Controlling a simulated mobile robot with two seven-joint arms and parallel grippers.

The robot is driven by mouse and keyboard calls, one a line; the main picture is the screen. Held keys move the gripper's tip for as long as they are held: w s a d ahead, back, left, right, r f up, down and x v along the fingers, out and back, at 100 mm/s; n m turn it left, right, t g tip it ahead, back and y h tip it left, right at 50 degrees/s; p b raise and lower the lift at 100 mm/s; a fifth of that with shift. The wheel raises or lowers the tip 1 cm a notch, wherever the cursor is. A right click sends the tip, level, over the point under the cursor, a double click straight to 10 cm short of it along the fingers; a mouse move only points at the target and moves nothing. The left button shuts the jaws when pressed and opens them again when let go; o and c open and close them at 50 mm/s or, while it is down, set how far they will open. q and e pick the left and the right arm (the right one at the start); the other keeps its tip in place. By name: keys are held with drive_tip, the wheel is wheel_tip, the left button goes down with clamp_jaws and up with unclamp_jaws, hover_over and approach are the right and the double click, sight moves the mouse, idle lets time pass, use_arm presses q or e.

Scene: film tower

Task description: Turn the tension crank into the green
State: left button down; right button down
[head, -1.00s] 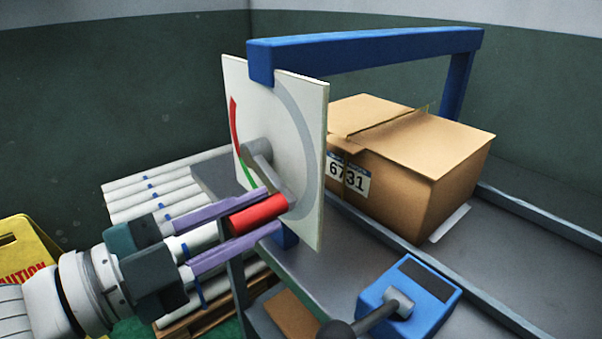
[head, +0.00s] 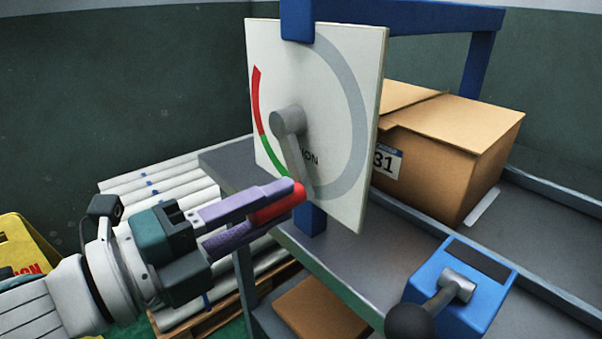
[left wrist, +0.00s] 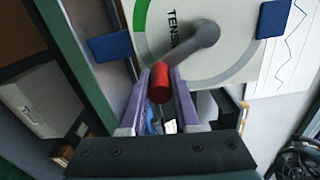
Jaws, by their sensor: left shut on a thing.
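The tension crank (head: 290,122) is a grey arm with a red handle, on a white dial plate (head: 330,80). The crank arm points down and slightly right, and its tip lies on the grey part of the ring, right of the green band (head: 272,156). The red band (head: 257,95) is above the green, on the left. My left gripper (head: 275,205) is shut on the red handle (head: 283,203), one finger on each side. The left wrist view also shows the red handle (left wrist: 160,82) between the purple fingers. My right gripper is not in view.
A blue frame (head: 400,17) carries the plate. A cardboard box (head: 465,145) stands behind it on the grey bench. A blue box with a black-knobbed lever (head: 455,285) is at the front right. White rolls (head: 160,185) lie at left, near a yellow caution sign (head: 22,255).

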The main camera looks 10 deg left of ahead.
use_arm(q)
drive_tip(key=shift+w+a+f+m, duration=0.25)
drive_tip(key=shift+f+m, duration=0.1)
drive_tip(key=shift+m, duration=0.15)
drive_tip(key=w+a+r+m+b, duration=0.1)
drive_tip(key=w+a+m+b, duration=0.3)
drive_tip(key=m+b, duration=0.3)
drive_tip(key=shift+w+a+m, duration=0.15)
drive_tip(key=shift+a+m, duration=0.7)
drive_tip(key=shift+m, duration=1.35)
drive_tip(key=shift+r, duration=0.1)
drive_tip(key=c, duration=0.7)
unclamp_jaws()
drive_tip(key=shift+o, duration=0.2)
